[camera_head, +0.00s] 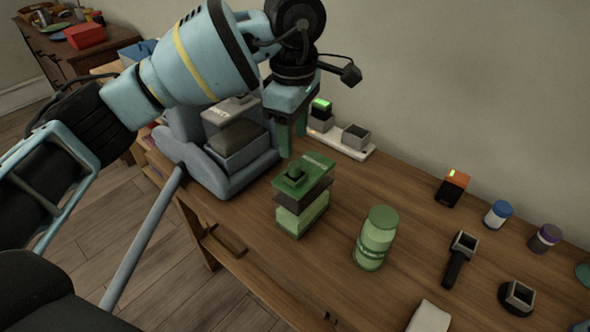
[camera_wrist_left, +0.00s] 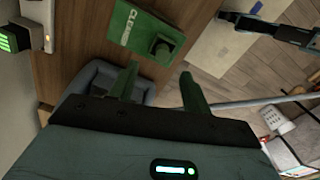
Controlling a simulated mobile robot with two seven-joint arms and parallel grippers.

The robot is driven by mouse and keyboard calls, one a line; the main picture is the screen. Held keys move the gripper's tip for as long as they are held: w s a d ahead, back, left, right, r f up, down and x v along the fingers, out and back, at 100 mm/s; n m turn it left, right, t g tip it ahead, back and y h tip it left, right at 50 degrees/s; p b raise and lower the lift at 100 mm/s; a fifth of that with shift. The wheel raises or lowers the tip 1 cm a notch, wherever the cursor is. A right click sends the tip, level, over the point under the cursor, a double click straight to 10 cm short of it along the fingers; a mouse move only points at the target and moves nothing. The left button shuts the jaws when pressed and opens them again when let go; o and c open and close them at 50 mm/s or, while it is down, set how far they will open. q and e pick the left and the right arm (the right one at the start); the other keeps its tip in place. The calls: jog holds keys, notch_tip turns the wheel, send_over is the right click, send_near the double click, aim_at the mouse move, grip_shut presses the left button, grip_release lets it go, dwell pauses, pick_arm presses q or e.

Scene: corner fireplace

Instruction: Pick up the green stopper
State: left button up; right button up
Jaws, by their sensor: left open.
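A green box-shaped bottle (camera_head: 305,208) stands on the wooden cabinet top. A dark green stopper (camera_head: 295,172) sits on its top face. In the left wrist view the bottle's lettered green top (camera_wrist_left: 138,32) shows, with the stopper (camera_wrist_left: 163,48) on it. My left gripper (camera_head: 292,130) is open, pointing down above and behind the stopper in the head view. In the left wrist view its two green fingers (camera_wrist_left: 158,80) are apart with nothing between them, and the stopper lies beyond their tips. My right gripper is in neither view.
A green jar (camera_head: 375,240) stands right of the bottle. A blue-grey machine (camera_head: 222,180) is close on the left. A white power strip (camera_head: 350,148) lies behind. An orange-black box (camera_head: 452,188) and small jars (camera_head: 497,214) stand to the right.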

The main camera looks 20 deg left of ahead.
aim_at(294, 164)
pick_arm(q)
jog(key=shift+s+d+f, duration=0.1)
jog(key=shift+f, duration=1.5)
jog(key=shift+s+d+f, duration=0.1)
jog(key=shift+f, duration=1.5)
jog(key=c, duration=1)
grip_shut()
jog(key=shift+r, duration=0.1)
jog(key=shift+r, duration=0.45)
jog(key=shift+s+a+r, duration=0.1)
jog(key=shift+s+r, duration=0.05)
jog(key=shift+r, duration=0.5)
jog(key=shift+s+r, duration=0.15)
jog(key=shift+r, duration=0.45)
jog(key=s+a+r, duration=0.1)
jog(key=s+a, duration=0.1)
jog(key=s, duration=1.3)
jog(key=shift+s+r+b, duration=0.15)
jog(key=shift+r+b, duration=0.05)
jog(key=shift+b, duration=0.2)
